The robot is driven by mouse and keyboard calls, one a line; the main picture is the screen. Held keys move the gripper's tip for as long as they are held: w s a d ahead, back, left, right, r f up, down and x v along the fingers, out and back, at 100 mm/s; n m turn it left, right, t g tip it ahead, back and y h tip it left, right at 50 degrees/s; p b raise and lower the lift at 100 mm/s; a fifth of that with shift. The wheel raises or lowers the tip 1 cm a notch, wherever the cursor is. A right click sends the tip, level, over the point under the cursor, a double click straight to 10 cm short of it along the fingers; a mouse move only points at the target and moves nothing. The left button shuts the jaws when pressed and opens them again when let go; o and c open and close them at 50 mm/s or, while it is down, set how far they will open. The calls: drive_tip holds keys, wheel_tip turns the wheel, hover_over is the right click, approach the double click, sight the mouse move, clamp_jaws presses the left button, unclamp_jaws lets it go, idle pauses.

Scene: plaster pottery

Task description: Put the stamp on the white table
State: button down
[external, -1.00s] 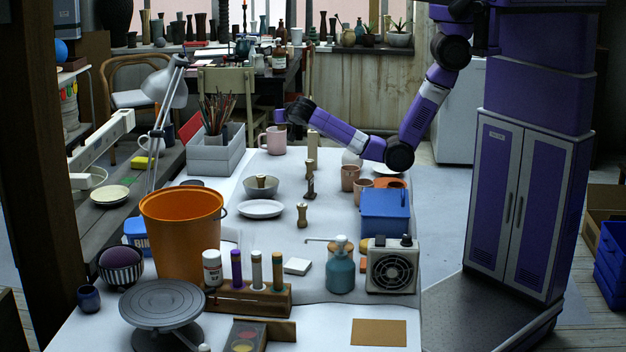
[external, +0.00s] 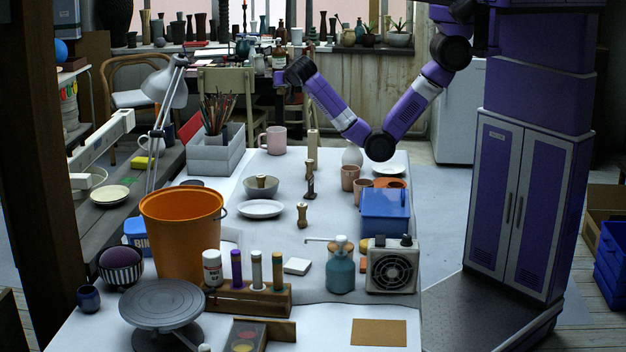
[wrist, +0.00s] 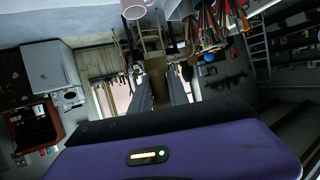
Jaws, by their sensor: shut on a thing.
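In the external view my gripper (external: 281,98) hangs high at the far end of the white table (external: 335,235), above and apart from its surface. In the wrist view my gripper's grey fingers (wrist: 158,95) are shut on a brown, flared, stamp-like thing (wrist: 156,70), taken to be the stamp. The held thing is too small and dark to make out in the external view. Other wooden stamp-like pieces stand on the table: one in the middle (external: 302,214) and a darker one (external: 310,187) behind it.
A pink mug (external: 276,139) stands at the far edge, close to my gripper. A grey bowl (external: 261,187), a white plate (external: 261,209) and a tall tan piece (external: 313,142) are nearby. A blue box (external: 385,215) sits right. Clear table lies around the middle stamp-like piece.

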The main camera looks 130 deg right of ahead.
drive_tip(key=w+a+n+t+b, duration=0.25)
drive_tip(key=w+a, duration=0.45)
drive_tip(key=w, duration=0.4)
drive_tip(key=w+a+f+n+t+b, duration=0.1)
drive_tip(key=w+a+n+t+b, duration=0.15)
drive_tip(key=w+a, duration=0.6)
drive_tip(key=w+a+n+t+b, duration=0.25)
drive_tip(key=w+a, duration=0.35)
drive_tip(key=w, duration=0.7)
drive_tip(key=w+a+n+t+y+b, duration=0.1)
drive_tip(key=w+a+t, duration=0.1)
drive_tip(key=w+a, duration=0.35)
drive_tip(key=w+a+n+t+b, duration=0.2)
drive_tip(key=a, duration=0.6)
drive_tip(key=n+t+y+b, duration=0.6)
drive_tip(key=n+y+b, duration=0.25)
drive_tip(key=b, duration=0.25)
hover_over(363, 331)
drive_tip(key=shift+h, duration=0.35)
wheel_tip(363, 331, down, 26)
drive_tip(key=shift+f+b, duration=0.35)
drive_tip(key=shift+f, duration=2.5)
